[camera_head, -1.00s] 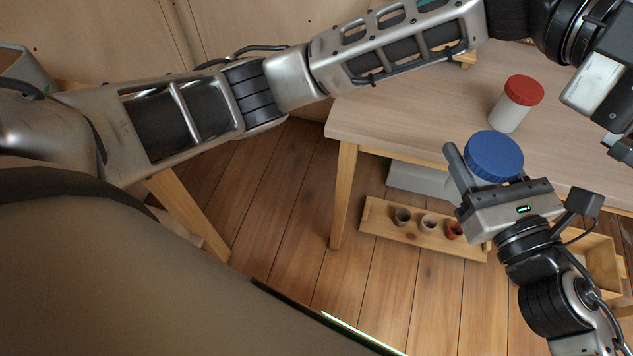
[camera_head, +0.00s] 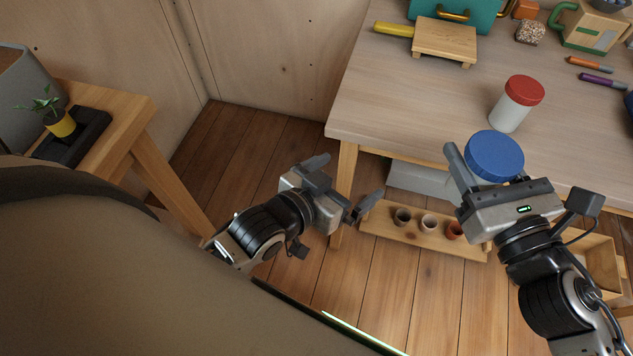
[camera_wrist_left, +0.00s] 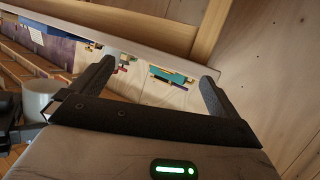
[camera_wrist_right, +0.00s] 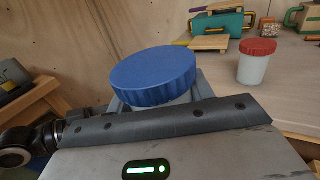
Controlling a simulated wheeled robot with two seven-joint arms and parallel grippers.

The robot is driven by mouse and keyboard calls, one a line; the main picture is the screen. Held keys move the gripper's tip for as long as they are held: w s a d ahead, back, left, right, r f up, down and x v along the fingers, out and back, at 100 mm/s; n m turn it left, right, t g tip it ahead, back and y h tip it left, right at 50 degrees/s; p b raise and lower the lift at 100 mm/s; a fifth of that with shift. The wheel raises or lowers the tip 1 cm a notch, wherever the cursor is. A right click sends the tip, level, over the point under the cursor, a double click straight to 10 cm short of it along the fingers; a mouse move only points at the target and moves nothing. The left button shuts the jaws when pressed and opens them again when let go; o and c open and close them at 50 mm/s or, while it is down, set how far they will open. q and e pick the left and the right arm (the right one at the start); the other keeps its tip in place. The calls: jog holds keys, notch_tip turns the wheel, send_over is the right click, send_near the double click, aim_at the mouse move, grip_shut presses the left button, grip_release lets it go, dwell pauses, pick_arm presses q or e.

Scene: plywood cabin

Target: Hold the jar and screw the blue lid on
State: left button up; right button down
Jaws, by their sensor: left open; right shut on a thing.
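The blue lid (camera_head: 494,155) sits on top of the jar in my right gripper (camera_head: 490,179). It also shows in the right wrist view (camera_wrist_right: 153,75), looking level with the jar. The jar (camera_wrist_right: 181,99) is almost wholly hidden under the lid and between the fingers; only a pale strip shows. Whether the lid is threaded tight I cannot tell. My right gripper is shut on the jar, in front of the table edge. My left gripper (camera_head: 342,184) is open and empty, low over the floor left of the table corner. Its spread fingers show in the left wrist view (camera_wrist_left: 155,80).
A white jar with a red lid (camera_head: 516,103) stands on the table (camera_head: 400,100) behind the blue lid. A wooden board (camera_head: 445,38), teal box (camera_head: 480,16) and markers lie further back. A low shelf holds small pots (camera_head: 428,221). A side stool (camera_head: 135,115) stands left.

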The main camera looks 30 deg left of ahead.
pick_arm(q)
jog(key=s+a+f+g, duration=0.2)
jog(key=s+f, duration=0.3)
jog(key=s, duration=0.1)
jog(key=shift+s+g+y, duration=0.3)
jog(key=shift+g, duration=0.1)
jog(key=shift+f, duration=0.1)
pick_arm(e)
jog(key=shift+d+r, duration=0.1)
jog(key=d+f+m+t+h, duration=0.1)
jog(key=d+m+t+h, duration=0.3)
jog(key=d+m+h, duration=0.4)
jog(key=s+d+h, duration=0.1)
jog(key=d+h, duration=0.2)
jog(key=d, duration=0.3)
jog(key=shift+h, duration=0.3)
